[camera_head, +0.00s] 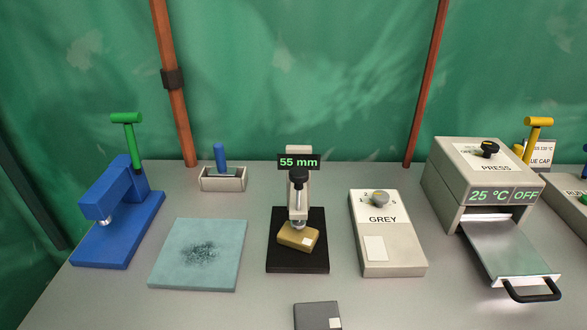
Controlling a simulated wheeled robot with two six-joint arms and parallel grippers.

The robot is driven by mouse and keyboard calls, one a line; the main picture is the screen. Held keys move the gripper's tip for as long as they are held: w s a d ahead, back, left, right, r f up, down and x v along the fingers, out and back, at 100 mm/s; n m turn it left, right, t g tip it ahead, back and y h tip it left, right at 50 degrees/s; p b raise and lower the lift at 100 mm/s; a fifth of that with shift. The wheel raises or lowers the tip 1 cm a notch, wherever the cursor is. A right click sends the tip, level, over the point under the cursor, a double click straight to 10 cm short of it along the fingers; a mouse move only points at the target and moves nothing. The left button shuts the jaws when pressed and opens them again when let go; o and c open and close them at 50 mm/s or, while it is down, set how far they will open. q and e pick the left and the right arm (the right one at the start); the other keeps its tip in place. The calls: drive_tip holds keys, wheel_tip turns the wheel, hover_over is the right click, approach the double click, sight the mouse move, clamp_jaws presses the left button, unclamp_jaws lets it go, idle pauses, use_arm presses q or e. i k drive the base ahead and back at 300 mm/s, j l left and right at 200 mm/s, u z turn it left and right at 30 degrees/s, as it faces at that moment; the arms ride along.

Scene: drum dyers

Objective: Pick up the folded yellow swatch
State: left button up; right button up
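A small folded yellow swatch (296,238), dull mustard in colour with a pale square at its right corner, lies on the black base (297,264) of a gauge. The gauge's foot is right above the swatch's back edge; I cannot tell whether it touches. The gauge display (298,162) reads 55 mm. Neither of my grippers shows in the head view.
A teal mat (228,240) with a dark speckled patch and a blue lever tool (106,230) stand to the left. A box marked GREY (400,254) and a press (466,173) with its tray out stand to the right. A dark grey folded piece (314,314) lies in front.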

sight(303, 240)
drive_tip(key=k+l+z, duration=0.2)
drive_tip(key=l, duration=0.25)
drive_tip(key=k+l+z, duration=0.25)
drive_tip(key=k+l, duration=0.15)
